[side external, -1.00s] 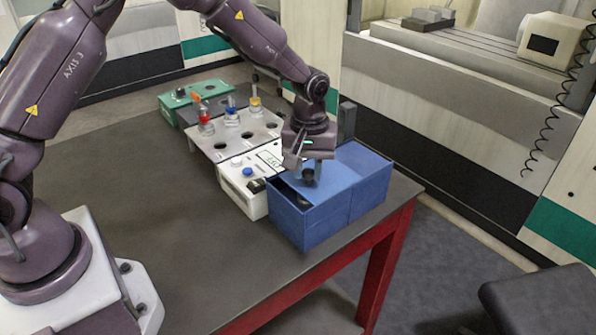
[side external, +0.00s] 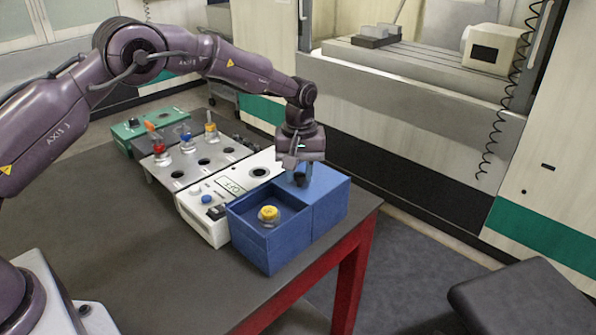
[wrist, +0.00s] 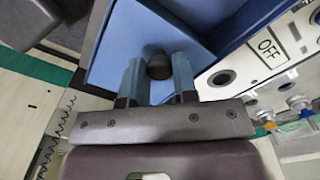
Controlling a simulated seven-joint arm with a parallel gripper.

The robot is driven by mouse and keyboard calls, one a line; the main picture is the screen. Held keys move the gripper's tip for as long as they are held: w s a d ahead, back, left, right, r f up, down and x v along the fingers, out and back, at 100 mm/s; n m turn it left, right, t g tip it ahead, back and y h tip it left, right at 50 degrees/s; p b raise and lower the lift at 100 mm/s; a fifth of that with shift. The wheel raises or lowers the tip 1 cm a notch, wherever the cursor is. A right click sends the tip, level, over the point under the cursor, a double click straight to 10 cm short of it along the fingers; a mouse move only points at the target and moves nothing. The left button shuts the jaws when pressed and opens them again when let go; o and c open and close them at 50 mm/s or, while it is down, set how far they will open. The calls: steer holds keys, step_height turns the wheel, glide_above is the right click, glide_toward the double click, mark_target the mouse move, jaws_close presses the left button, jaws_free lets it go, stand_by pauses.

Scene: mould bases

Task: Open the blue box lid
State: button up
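The blue box (side external: 268,252) stands at the table's right edge. Its left compartment is uncovered, and a yellow-capped item (side external: 268,214) shows inside. The lighter blue lid (side external: 324,181) lies flat over the box's right part; it also fills the upper middle of the wrist view (wrist: 142,38). A dark round knob (wrist: 158,65) stands on the lid. My gripper (side external: 299,180) points down at the lid. In the wrist view its two blue-grey fingers (wrist: 159,82) close on the knob from both sides, with no clear gap.
A white control unit (side external: 206,222) with buttons and an OFF label sits left of the box. Behind it are a grey plate with holes (side external: 205,176) holding several capped vials, and a green unit (side external: 128,129). The table's left front (side external: 130,260) is clear.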

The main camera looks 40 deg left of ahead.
mark_target(299, 174)
steer(key=o, duration=0.4)
steer(key=shift+r, duration=0.15)
step_height(299, 174, up, 13)
steer(key=shift+f, duration=0.1)
stand_by(0.4)
